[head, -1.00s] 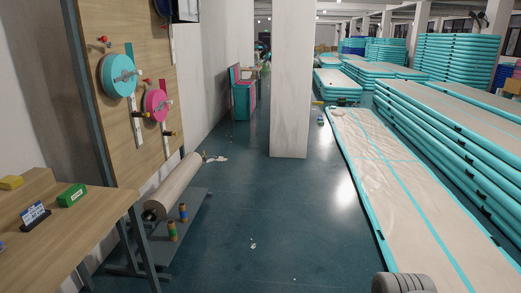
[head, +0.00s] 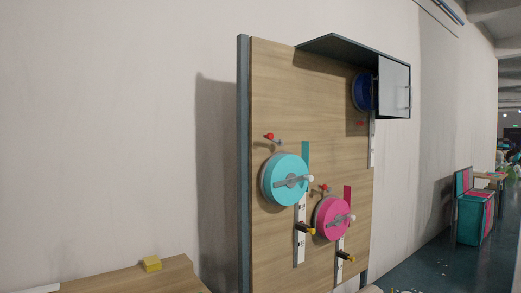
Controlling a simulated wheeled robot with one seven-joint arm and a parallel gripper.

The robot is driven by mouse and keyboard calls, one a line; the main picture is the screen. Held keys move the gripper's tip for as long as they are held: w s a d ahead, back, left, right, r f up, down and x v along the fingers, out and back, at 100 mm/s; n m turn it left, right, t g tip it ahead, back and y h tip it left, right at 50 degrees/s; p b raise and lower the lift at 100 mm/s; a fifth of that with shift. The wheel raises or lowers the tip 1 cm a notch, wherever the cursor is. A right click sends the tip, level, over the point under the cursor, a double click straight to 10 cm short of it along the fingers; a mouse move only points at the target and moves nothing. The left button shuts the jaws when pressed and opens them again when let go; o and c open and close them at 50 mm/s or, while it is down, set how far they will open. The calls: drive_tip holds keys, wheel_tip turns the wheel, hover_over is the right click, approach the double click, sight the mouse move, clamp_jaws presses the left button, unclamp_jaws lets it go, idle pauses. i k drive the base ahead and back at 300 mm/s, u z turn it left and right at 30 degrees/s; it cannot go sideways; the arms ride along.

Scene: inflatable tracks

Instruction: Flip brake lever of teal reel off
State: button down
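The teal reel (head: 275,170) is mounted on the upright wooden board, with a grey crossbar and a pale knob on its face. A small lever with a red knob (head: 269,137) sticks out of the board just above the reel's upper left; it looks like the brake lever. It is too small to tell its setting for sure. A teal strip shows above the reel, and a white marked strip (head: 299,250) hangs below it. My gripper is not in view.
A pink reel (head: 326,211) with its own red-knobbed lever (head: 323,188) sits lower right. A blue reel (head: 361,92) is inside a dark hood with a pale door (head: 394,88). Floor is open at right.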

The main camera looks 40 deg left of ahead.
sight(269, 136)
drive_tip(key=u, duration=0.55)
drive_tip(key=i, duration=1.05)
drive_tip(key=u, duration=1.7)
drive_tip(key=i, duration=0.95)
drive_tip(key=u, duration=0.55)
